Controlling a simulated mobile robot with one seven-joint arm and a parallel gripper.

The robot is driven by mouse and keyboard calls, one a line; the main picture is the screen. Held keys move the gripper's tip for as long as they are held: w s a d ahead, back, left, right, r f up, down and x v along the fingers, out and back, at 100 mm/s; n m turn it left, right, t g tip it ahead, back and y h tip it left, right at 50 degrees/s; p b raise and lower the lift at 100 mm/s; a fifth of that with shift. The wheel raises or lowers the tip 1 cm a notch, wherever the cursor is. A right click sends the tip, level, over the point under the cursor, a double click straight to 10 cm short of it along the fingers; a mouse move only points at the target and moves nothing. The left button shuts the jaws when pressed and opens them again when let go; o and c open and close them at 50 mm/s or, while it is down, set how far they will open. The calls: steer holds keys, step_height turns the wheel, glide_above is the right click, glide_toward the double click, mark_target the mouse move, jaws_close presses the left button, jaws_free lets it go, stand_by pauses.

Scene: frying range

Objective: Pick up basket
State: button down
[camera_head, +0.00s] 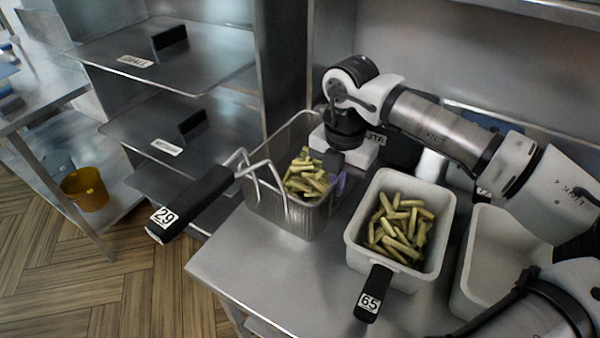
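A metal mesh basket (262,195) with fries (306,175) inside stands at the left end of the steel counter. Its long black handle (190,205), labelled 29, sticks out over the counter's left edge. My gripper (334,165) points down at the right side of this basket, by its rim and the fries. The fingers are small and partly hidden, so I cannot tell whether they touch the basket or how far apart they are.
A white container (354,238) of fries, with a black handle (372,292) labelled 65, stands right of the basket. An empty white container (505,255) stands further right. Steel shelves (160,50) are at upper left. A yellow bucket (85,189) stands on a low shelf.

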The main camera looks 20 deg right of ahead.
step_height(320, 180, up, 10)
steer(key=shift+r+b, duration=0.1)
steer(key=shift+b, duration=1.1)
stand_by(0.6)
